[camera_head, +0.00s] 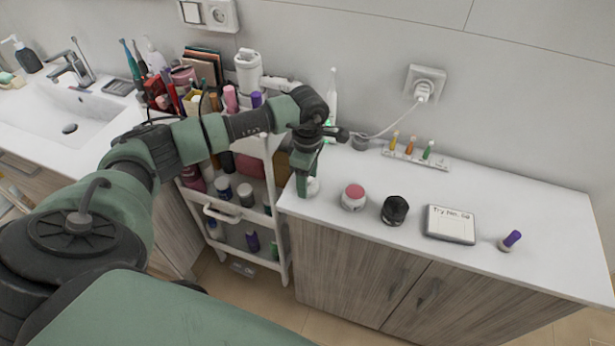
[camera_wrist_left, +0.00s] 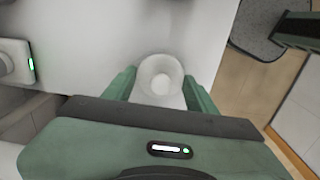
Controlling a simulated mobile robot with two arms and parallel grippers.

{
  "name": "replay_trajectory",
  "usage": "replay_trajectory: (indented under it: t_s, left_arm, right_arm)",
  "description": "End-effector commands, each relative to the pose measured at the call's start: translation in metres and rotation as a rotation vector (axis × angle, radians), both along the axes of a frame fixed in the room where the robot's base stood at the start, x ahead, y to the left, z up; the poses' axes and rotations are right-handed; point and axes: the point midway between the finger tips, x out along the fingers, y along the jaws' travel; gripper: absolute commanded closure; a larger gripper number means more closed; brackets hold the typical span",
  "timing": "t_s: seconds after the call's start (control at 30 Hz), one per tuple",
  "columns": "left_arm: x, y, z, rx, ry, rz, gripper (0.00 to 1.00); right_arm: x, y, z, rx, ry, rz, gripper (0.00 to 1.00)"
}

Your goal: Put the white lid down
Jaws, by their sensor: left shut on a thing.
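The white lid (camera_head: 313,187) is a small round piece at the left end of the white counter, partly hidden by my left gripper (camera_head: 307,184). My left gripper points down and is shut on the lid. In the left wrist view the lid (camera_wrist_left: 160,78) shows as a pale round disc between the two green fingers (camera_wrist_left: 160,88). It is low over the counter surface; I cannot tell whether it touches it. A white jar with a pink top (camera_head: 354,197) stands to the right of the gripper. My right gripper is not in view.
A black jar (camera_head: 394,210), a framed card (camera_head: 450,224) and a purple-tipped item (camera_head: 510,240) stand further right on the counter (camera_head: 540,215). A tray of small bottles (camera_head: 415,153) and a charger with toothbrush (camera_head: 332,98) are behind. A filled cart (camera_head: 236,213) adjoins the counter's left edge.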

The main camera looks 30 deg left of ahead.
Motion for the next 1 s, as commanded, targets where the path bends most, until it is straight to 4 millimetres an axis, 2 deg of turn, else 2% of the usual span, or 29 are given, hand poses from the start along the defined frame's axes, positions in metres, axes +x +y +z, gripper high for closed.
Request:
replay_trajectory:
  t_s: [0.23,0.27,0.3,0.33,0.7,0.77,0.87,1.0]
  left_arm:
    - [0.000,0.000,-0.004,0.000,0.000,0.000,0.80]
    - [0.000,0.000,-0.003,0.000,0.000,0.000,0.38]
    - [0.000,0.000,-0.002,0.000,0.000,0.000,0.27]
    - [0.000,0.000,-0.002,0.000,0.000,0.000,0.22]
    - [0.000,0.000,0.002,0.000,0.000,0.000,0.22]
    - [0.001,0.000,0.005,0.000,-0.003,0.000,0.22]
    - [0.002,0.000,0.019,0.000,-0.006,0.000,0.22]
    - [0.001,0.000,0.049,0.001,-0.007,-0.001,0.22]
  right_arm:
    - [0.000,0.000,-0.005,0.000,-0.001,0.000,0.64]
    - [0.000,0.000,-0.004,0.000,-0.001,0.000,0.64]
    - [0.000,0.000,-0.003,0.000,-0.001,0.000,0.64]
    - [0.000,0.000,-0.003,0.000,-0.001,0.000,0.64]
    - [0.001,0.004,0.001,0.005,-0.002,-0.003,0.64]
    - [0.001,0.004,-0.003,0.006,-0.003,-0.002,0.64]
    - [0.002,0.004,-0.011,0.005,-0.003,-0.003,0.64]
    - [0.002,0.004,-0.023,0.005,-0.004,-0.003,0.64]
